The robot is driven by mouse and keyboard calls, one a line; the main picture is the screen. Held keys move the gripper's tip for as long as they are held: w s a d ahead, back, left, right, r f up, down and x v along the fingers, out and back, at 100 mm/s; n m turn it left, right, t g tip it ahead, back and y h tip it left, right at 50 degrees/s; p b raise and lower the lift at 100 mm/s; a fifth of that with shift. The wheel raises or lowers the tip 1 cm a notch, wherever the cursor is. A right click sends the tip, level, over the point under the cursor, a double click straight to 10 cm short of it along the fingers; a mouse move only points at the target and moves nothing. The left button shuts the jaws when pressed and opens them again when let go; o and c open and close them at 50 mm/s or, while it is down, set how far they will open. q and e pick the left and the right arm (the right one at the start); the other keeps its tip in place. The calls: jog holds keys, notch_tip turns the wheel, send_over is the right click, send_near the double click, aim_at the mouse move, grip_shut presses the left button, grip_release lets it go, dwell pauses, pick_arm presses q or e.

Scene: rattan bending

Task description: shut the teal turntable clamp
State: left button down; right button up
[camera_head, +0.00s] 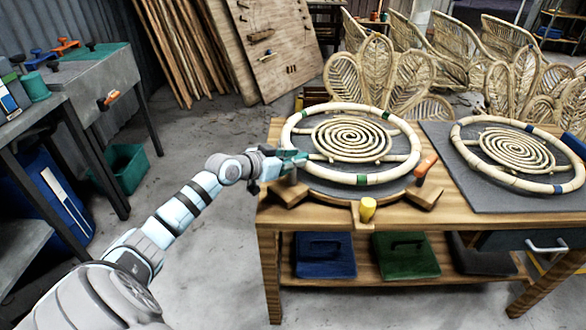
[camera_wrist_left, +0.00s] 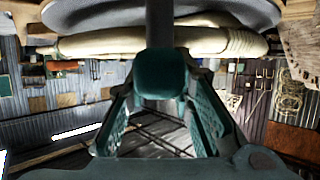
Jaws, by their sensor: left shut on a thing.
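The turntable (camera_head: 340,188) is a dark round disc on the wooden bench, carrying a rattan ring (camera_head: 384,172) with a spiral inside. The teal turntable clamp (camera_head: 297,156) is at the ring's left edge. My left gripper (camera_head: 280,161) reaches in from the left and is at this clamp. In the left wrist view the teal clamp's end (camera_wrist_left: 163,73) sits between the two perforated fingers of my left gripper (camera_wrist_left: 164,92), which is shut on it. Whether the clamp presses on the ring is hidden by the gripper. My right gripper is not in view.
An orange clamp handle (camera_head: 426,165) stands at the turntable's right, and a yellow knob (camera_head: 368,208) at its front. A second rattan ring (camera_head: 553,186) lies on a grey mat (camera_head: 470,194) at the right. The floor left of the bench (camera_head: 272,224) is mostly clear.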

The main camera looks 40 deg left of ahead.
pick_arm(q)
jog(key=shift+f, duration=0.1)
dwell(0.3)
jog(key=c, duration=1.4)
grip_release()
jog(key=shift+s+a, duration=0.1)
jog(key=v, duration=0.7)
jog(key=shift+a, duration=0.25)
jog(key=shift+s+d, duration=0.15)
jog(key=shift+d, duration=0.15)
